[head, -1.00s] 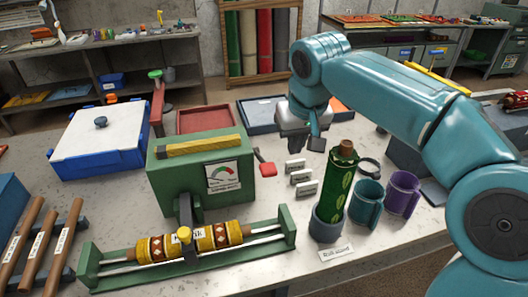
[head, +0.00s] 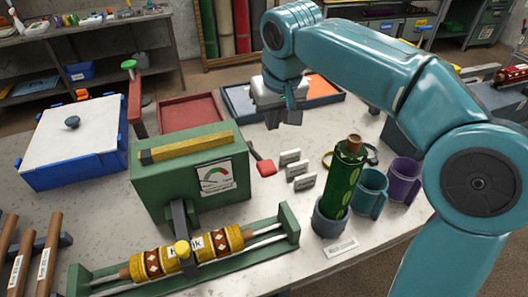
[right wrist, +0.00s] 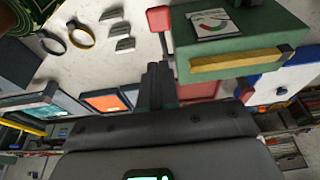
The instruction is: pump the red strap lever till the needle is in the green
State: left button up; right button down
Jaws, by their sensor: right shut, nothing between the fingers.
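The red strap lever (head: 265,167) has a red pad on a dark rod at the right side of the green machine box (head: 165,190). It also shows at the top of the right wrist view (right wrist: 159,19). The gauge (head: 215,178) is on the box's front face; its needle is too small to read surely. My right gripper (head: 284,118) is shut and empty, above and behind the lever, apart from it. In the right wrist view its closed fingers (right wrist: 158,80) show beside the box. My left gripper is not in view.
A yellow patterned roll (head: 165,262) lies in a green frame before the box. A green bottle (head: 345,180) stands in a grey holder, beside teal (head: 369,192) and purple (head: 403,181) mugs. A blue-white case (head: 72,145) is left.

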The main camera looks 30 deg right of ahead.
jog(key=shift+s+a, duration=0.1)
send_near(266, 164)
jog(key=x, duration=0.5)
jog(key=shift+w+f+p, duration=0.15)
jog(key=shift+w+p, duration=0.15)
jog(key=shift+f, duration=0.6)
